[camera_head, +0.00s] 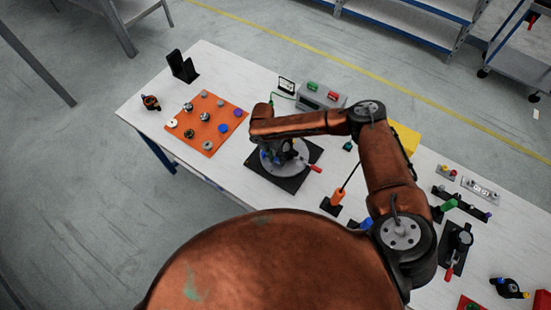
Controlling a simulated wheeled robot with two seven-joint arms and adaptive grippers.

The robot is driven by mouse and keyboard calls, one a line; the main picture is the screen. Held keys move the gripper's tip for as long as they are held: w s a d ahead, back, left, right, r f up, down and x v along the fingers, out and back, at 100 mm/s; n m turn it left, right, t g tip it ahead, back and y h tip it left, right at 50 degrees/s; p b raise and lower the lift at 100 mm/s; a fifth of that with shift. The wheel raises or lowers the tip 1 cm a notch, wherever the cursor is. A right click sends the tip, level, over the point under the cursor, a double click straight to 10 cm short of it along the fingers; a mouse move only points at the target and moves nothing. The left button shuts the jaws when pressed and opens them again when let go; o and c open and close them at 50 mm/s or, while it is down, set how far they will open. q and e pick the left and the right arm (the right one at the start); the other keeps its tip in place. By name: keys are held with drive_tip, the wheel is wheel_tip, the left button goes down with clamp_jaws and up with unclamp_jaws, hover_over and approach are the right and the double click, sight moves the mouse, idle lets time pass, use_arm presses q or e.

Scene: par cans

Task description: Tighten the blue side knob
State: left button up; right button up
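A round grey fixture (290,166) sits on a black square mat (286,184) near the middle of the white table. A small blue part (264,156), which looks like the blue side knob, shows at its left side. A red handle (316,169) sticks out at its right. My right arm reaches over from the right. My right gripper (268,152) points down at the fixture's left part, close to the blue part. Its fingers are dark, small and partly hidden, so contact and finger opening cannot be made out. My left gripper is not in view.
An orange board (207,143) with several knobs lies to the left. A black stand (183,68) and a grey box with green and red buttons (321,97) stand behind. An orange-handled tool (337,197) stands right of the mat. Several fixtures crowd the right end.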

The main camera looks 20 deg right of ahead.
clamp_jaws()
drive_tip(key=t+y+p, duration=0.1)
drive_tip(key=p, duration=0.1)
drive_tip(key=t+p, duration=0.1)
drive_tip(key=p, duration=0.1)
drive_tip(key=shift+s+d+r+y, duration=0.2)
drive_tip(key=shift+s+y, duration=0.1)
drive_tip(key=shift+y, duration=0.1)
drive_tip(key=shift+s+f+t+y+p, duration=0.1)
drive_tip(key=shift+t+y+p, duration=0.6)
drive_tip(key=shift+t+p, duration=0.15)
drive_tip(key=shift+d+f+t+y, duration=0.1)
drive_tip(key=shift+d+t+y, duration=0.05)
drive_tip(key=shift+t+y, duration=0.6)
unclamp_jaws()
drive_tip(key=shift+s, duration=0.1)
